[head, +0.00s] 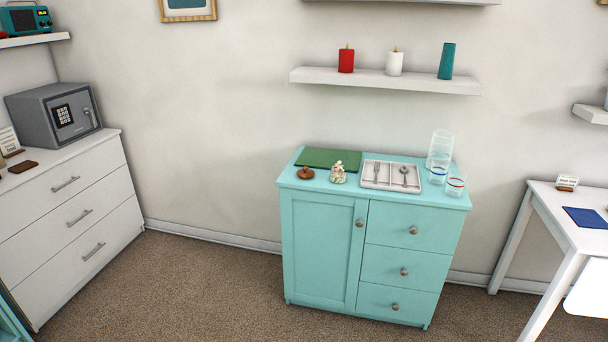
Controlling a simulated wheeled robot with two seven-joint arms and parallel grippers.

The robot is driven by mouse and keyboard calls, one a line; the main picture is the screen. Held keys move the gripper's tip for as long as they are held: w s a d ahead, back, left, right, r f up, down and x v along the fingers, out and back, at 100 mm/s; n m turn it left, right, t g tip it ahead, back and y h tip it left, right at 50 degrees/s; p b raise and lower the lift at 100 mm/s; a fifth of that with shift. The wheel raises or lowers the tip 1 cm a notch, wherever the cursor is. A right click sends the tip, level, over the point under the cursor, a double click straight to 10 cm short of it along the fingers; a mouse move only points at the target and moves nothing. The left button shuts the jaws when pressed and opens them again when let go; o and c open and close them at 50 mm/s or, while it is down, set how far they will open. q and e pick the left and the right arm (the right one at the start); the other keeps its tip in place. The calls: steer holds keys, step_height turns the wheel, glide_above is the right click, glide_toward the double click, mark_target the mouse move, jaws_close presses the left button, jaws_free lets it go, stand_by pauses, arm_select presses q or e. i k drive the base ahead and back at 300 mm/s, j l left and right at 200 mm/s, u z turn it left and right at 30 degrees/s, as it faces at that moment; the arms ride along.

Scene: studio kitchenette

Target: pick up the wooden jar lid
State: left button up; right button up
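A small round brown wooden lid with a knob (305,173), which looks like the wooden jar lid, lies on the top of the turquoise cabinet (325,190), near its front left. A small pale patterned jar or figurine (338,173) stands just to its right; it is too small to tell which. Neither of my grippers shows in the head view.
On the cabinet are a green mat (328,158), a white cutlery tray (374,184) and several clear glasses (456,184) at the right. A wall shelf (385,82) hangs above. A white drawer unit (70,200) stands left, a white desk (560,220) right. Carpet in front is clear.

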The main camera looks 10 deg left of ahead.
mark_target(305, 173)
steer(key=i+l+u, duration=0.2)
steer(key=i+l, duration=0.15)
steer(key=i, duration=0.45)
steer(key=i+l+u, duration=0.2)
steer(key=i+l, duration=0.3)
steer(key=i, duration=0.25)
steer(key=i+l+u, duration=0.25)
steer(key=i+l, duration=0.35)
steer(key=i, duration=0.15)
